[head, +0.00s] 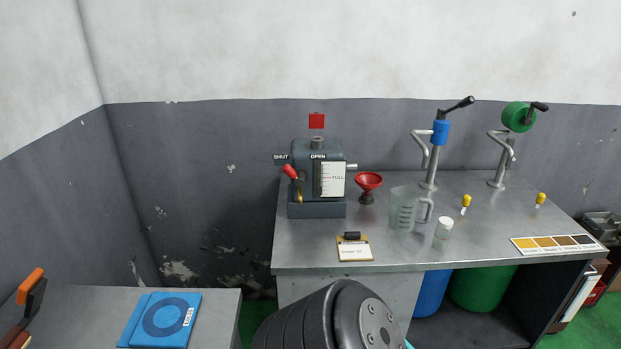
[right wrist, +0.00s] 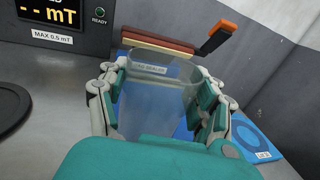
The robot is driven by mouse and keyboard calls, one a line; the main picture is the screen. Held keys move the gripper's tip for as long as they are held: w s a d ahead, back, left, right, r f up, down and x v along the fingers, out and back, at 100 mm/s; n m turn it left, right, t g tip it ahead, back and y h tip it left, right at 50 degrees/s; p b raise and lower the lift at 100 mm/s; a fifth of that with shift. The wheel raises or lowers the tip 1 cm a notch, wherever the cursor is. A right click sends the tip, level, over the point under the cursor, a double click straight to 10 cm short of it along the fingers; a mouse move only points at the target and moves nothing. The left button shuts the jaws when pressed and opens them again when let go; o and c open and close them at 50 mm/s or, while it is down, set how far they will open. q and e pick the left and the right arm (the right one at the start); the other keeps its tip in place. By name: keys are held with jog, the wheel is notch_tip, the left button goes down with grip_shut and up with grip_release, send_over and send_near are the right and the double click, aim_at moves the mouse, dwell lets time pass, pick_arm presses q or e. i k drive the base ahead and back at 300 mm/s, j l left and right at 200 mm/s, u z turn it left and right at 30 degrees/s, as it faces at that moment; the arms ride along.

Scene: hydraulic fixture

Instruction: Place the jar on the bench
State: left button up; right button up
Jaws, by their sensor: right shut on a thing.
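In the right wrist view, my right gripper (right wrist: 160,92) is shut on a clear jar (right wrist: 158,100). Its fingers press on both sides of the jar, whose open rim faces the far side of the picture. The jar's lower end is hidden by the gripper's green body. In the head view my dark right arm crosses the bottom middle, and the gripper and jar are not visible there. The steel bench (head: 300,250) stands ahead, beyond the arm. My left gripper is in neither view.
On the bench stand a grey fixture (head: 318,180), red funnel (head: 368,182), clear jug (head: 403,212), white cup (head: 445,228), clipboard (head: 354,248) and two taps. A side table (head: 222,310) holds a blue booklet (head: 160,320). A display unit (right wrist: 60,22) stands near the jar.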

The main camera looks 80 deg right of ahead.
aim_at(301, 234)
jog(key=k+l+z, duration=0.15)
jog(key=k+z, duration=0.15)
jog(key=z, duration=0.15)
jog(key=k+l+z, duration=0.25)
jog(key=z, duration=0.15)
jog(key=k+l, duration=0.35)
jog(key=k+l+z, duration=0.15)
jog(key=k+l, duration=0.15)
jog(key=l, duration=0.2)
jog(key=k+l, duration=0.3)
jog(key=l, duration=0.15)
jog(key=z, duration=0.05)
